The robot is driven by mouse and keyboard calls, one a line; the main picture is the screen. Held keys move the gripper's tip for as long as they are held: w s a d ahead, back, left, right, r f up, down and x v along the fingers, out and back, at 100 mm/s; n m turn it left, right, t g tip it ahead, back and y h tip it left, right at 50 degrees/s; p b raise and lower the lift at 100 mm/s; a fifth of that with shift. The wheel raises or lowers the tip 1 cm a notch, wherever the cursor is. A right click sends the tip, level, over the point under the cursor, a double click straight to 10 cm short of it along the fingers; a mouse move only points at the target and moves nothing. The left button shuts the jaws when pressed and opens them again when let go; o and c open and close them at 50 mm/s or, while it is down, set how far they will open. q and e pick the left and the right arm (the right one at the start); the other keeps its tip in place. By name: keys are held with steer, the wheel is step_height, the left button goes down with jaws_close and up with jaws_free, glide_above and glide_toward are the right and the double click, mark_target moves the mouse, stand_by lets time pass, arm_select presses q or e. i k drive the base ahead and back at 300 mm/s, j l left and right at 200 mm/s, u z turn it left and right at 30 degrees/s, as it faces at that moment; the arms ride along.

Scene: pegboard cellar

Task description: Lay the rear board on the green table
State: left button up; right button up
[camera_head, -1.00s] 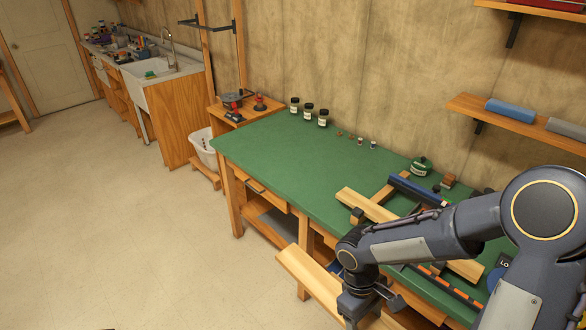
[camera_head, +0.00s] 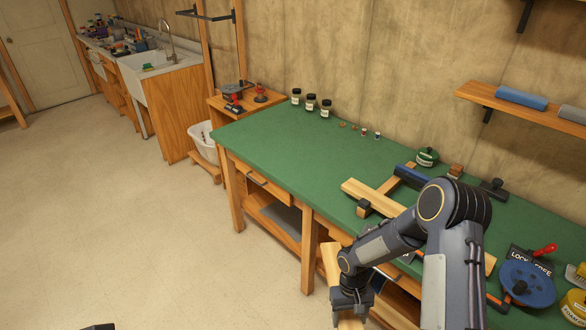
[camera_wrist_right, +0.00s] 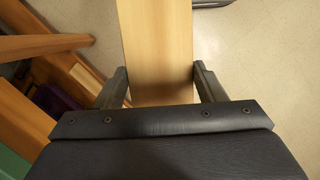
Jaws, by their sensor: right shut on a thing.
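A pale wooden board (camera_head: 331,262) is in my right gripper (camera_head: 350,303), in front of the green table's near edge. In the right wrist view the board (camera_wrist_right: 156,40) runs between the two fingers of the gripper (camera_wrist_right: 158,82), which is shut on it. The green table (camera_head: 285,150) stands along the wall. Another pale board (camera_head: 374,197) lies on it, partly hidden behind my right arm. Whether the held board is the rear one cannot be told. A small dark piece, perhaps my left gripper (camera_head: 98,327), shows at the bottom edge; its jaws are cut off.
A dark blue clamp bar (camera_head: 412,173), a green tin (camera_head: 427,157) and a blue disc (camera_head: 527,284) sit on the table's right half. Several jars (camera_head: 311,103) stand at the back. A wall shelf (camera_head: 530,107) is at right.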

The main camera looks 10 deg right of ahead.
mark_target(284, 138)
steer(key=i+j, duration=0.95)
steer(key=j, duration=0.25)
steer(key=i+j, duration=0.5)
steer(key=j, duration=0.15)
